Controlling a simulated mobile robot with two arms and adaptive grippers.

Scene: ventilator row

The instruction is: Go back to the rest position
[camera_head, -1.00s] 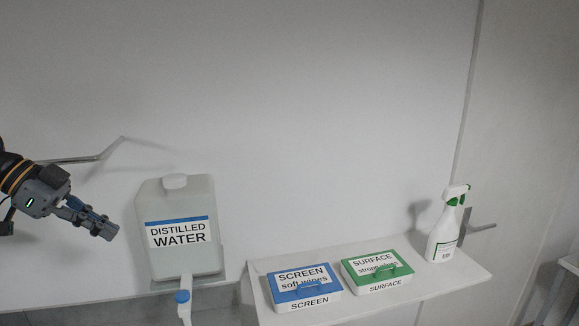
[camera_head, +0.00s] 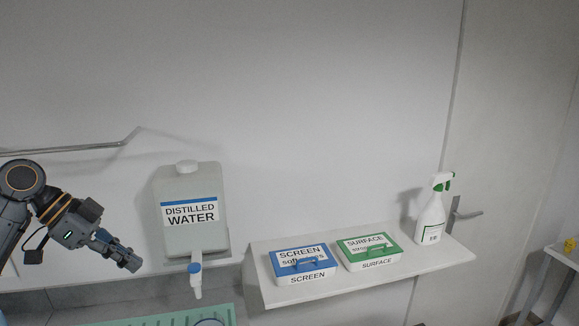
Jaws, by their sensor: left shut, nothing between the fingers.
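My left gripper (camera_head: 131,264) comes in from the left and points down to the right. It is shut with nothing in it, in front of the wall and left of the distilled water canister (camera_head: 180,240). The canister is translucent with a white cap and a blue-striped label, and its tap (camera_head: 195,280) has a blue top. My right gripper does not show.
A white shelf (camera_head: 440,255) holds a blue-lidded screen wipes box (camera_head: 306,262), a green-lidded surface wipes box (camera_head: 369,252) and a spray bottle (camera_head: 431,218). A door with a handle (camera_head: 467,215) is at right. A green mat (camera_head: 165,319) lies below the canister. A metal rail (camera_head: 75,149) runs along the wall.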

